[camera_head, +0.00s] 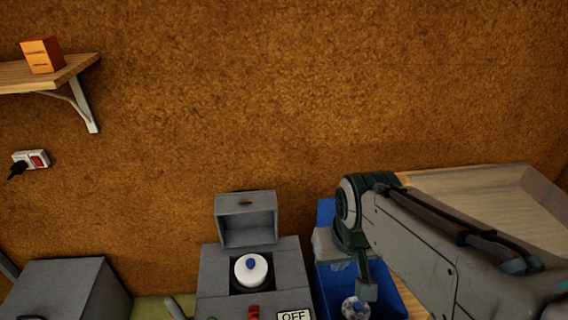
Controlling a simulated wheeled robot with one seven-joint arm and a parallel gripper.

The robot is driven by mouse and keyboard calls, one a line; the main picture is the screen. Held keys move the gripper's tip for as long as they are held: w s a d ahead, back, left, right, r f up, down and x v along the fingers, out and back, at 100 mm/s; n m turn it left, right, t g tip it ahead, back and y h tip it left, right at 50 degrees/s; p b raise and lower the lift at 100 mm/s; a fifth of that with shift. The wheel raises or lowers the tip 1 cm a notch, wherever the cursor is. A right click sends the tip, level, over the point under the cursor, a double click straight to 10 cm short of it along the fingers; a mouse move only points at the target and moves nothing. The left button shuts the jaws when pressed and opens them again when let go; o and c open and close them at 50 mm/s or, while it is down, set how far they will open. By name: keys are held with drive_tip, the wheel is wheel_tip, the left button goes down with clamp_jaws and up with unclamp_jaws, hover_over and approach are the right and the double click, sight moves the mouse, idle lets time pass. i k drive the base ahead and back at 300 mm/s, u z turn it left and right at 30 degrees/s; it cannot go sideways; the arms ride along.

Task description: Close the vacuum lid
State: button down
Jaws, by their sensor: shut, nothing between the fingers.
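The vacuum lid (248,230) is a grey, box-like cover with a small slot. It stands tilted up and open at the back of the grey vacuum unit (215,278). A white round container with a blue knob (251,268) sits in the opening of the unit. My gripper (367,291) is shut and empty. It points down to the right of the unit, above or in front of the blue bin, and does not touch the lid. My arm hides part of the bin.
A red switch (254,312) and an OFF sign (294,316) are on the unit's front. A grey box (62,290) stands left. A wooden tray (490,190) lies at right. A shelf (45,75) is upper left.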

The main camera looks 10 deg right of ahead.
sight(246, 218)
drive_tip(key=z, duration=0.7)
drive_tip(key=k, duration=1.65)
drive_tip(key=u, duration=0.7)
drive_tip(key=i, duration=1.65)
